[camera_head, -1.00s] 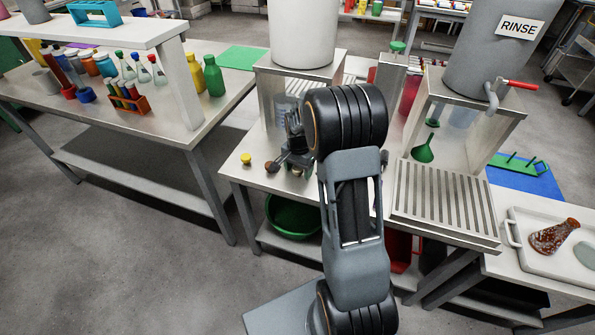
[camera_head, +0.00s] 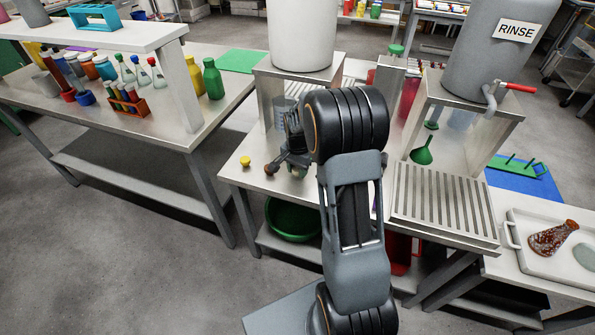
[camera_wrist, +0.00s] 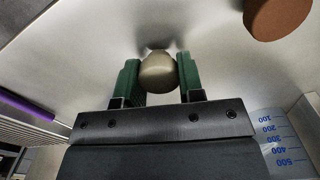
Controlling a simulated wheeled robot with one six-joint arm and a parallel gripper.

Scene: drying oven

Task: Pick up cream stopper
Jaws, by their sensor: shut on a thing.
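The cream stopper (camera_wrist: 158,73) is a rounded, dull cream knob in the wrist view. It sits between the two green fingers of my gripper (camera_wrist: 157,76), which is shut on it. The stopper is at or just above the metal tabletop; I cannot tell whether it is clear of it. In the head view my gripper (camera_head: 292,165) is over the left part of the middle bench, and my arm hides much of that area.
A brown stopper (camera_wrist: 277,17) lies close by in the wrist view. A yellow stopper (camera_head: 245,162) stands near the bench's left edge. A graduated clear vessel (camera_wrist: 281,140) is at the lower right of the wrist view.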

